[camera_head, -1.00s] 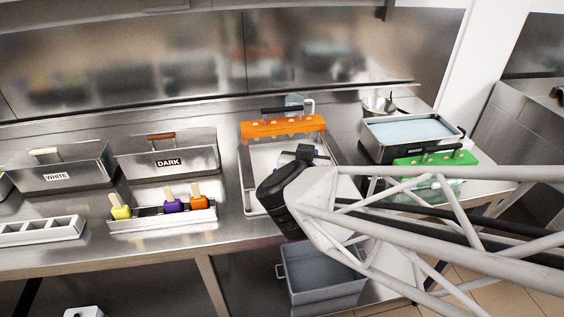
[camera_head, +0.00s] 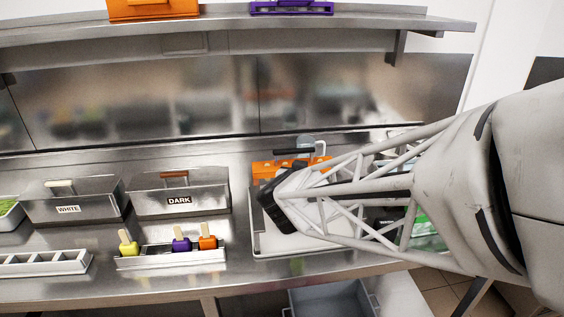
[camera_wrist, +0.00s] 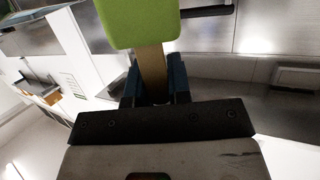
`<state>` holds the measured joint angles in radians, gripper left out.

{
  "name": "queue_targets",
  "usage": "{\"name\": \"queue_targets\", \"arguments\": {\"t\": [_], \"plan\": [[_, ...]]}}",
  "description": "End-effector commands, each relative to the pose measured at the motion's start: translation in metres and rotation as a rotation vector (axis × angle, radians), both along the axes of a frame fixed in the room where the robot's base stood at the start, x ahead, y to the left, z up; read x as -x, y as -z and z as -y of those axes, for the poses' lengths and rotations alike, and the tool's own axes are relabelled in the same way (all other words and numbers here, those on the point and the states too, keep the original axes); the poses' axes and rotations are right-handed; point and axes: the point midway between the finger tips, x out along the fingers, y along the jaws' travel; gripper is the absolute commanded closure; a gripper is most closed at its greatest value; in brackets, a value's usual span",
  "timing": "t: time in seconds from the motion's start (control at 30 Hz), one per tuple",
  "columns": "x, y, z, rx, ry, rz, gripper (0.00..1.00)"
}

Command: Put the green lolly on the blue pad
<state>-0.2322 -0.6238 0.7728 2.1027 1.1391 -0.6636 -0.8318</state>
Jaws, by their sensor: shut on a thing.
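The green lolly (camera_wrist: 140,22) is in my gripper (camera_wrist: 154,90), seen in the wrist view. The two dark blue fingers are shut on its wooden stick, and the green body sticks out beyond them, partly cut off by the frame's top edge. In the head view the black end of my arm (camera_head: 277,208) is over the pale tray behind the bench's front edge; the fingers and the held lolly are hidden there. I cannot make out the blue pad in either view.
A rack (camera_head: 165,257) holds yellow, purple (camera_head: 181,245) and orange lollies (camera_head: 207,243). An empty compartment holder (camera_head: 45,264) is left of it. WHITE and DARK bins (camera_head: 178,199) stand behind. An orange mould (camera_head: 262,168) lies beyond my wrist. A shelf overhangs the back.

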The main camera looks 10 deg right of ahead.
Motion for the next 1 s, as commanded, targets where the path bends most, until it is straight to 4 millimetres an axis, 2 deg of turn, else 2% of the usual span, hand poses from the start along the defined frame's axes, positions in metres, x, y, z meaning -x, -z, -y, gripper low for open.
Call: {"name": "queue_targets", "arguments": {"t": [0.1,0.3,0.73,1.0], "plan": [[-0.020,0.002,-0.001,0.001,0.000,0.000,1.00],[-0.038,0.003,-0.002,-0.001,0.000,0.000,1.00],[-0.039,0.006,-0.002,0.000,0.000,0.000,1.00],[-0.039,0.029,-0.002,0.000,0.000,0.000,1.00]]}}
